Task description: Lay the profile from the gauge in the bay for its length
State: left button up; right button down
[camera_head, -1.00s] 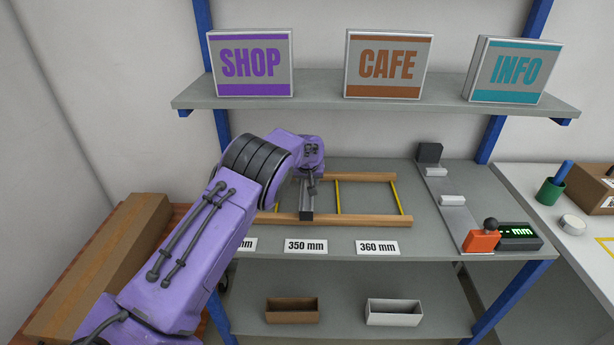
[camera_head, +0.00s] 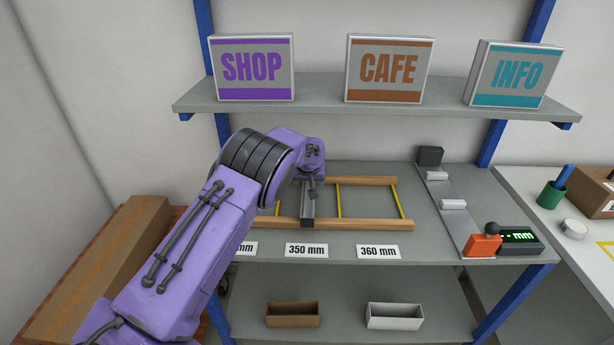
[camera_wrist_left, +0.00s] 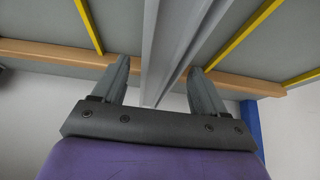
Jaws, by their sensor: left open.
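The grey metal profile (camera_head: 307,207) lies across the wooden rails of the rack (camera_head: 370,225), between two yellow dividers, in the bay behind the 350 mm label (camera_head: 306,250). Its far part is hidden by my left gripper (camera_head: 312,187). In the left wrist view the open fingers of my left gripper (camera_wrist_left: 160,68) stand on either side of the profile (camera_wrist_left: 172,50), with gaps visible. The gauge (camera_head: 453,215) at the right has an empty bed, an orange clamp (camera_head: 483,244) and a display (camera_head: 519,237) reading "-- mm". My right gripper is not in view.
The bay behind the 360 mm label (camera_head: 378,252) is empty. A shelf (camera_head: 380,105) with SHOP, CAFE and INFO signs hangs above the rack. A brown bin (camera_head: 292,315) and a white bin (camera_head: 394,317) stand below. A long cardboard box (camera_head: 95,265) is at the left.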

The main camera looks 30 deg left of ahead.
pick_arm(q)
jog(key=b+v, duration=0.1)
jog(key=v, duration=0.8)
jog(key=shift+s+d+r+b, duration=0.1)
jog(key=shift+d+r+b, duration=0.1)
jog(key=shift+b, duration=0.1)
jog(key=shift+s+r, duration=0.1)
